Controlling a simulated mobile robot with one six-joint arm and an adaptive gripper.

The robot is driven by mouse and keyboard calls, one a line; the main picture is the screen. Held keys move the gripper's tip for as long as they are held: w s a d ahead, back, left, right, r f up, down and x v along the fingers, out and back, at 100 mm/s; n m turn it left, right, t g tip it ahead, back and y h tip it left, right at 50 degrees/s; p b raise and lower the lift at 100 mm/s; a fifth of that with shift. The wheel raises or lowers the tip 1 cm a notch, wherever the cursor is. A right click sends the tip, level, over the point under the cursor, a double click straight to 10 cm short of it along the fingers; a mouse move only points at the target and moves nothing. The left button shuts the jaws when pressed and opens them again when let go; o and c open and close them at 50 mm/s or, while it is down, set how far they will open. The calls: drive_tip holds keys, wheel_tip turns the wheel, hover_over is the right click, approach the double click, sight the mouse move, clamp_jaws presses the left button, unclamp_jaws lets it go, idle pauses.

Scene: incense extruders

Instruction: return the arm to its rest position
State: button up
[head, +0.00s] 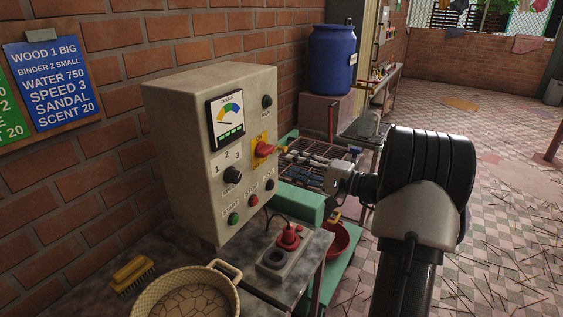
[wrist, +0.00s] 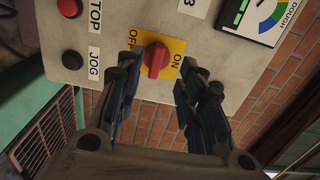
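My gripper (head: 292,163) is in front of the grey control box (head: 165,130), just right of its red rotary switch (head: 265,149) in the head view. In the wrist view, my gripper (wrist: 160,72) has its two dark fingers spread apart, with nothing between them. The red switch (wrist: 157,60) shows beyond the gap between the fingertips, on a yellow plate marked OFF and ON. No contact with the switch is visible. My arm reaches in from the lower right of the head view.
Below the box are a red plunger-like control (head: 289,238), a woven basket (head: 190,295) and a brush (head: 131,274). A green machine frame (head: 300,203) and red bowl (head: 336,240) lie under my gripper. A blue barrel (head: 333,58) stands behind.

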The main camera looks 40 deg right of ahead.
drive_tip(key=shift+v, duration=0.85)
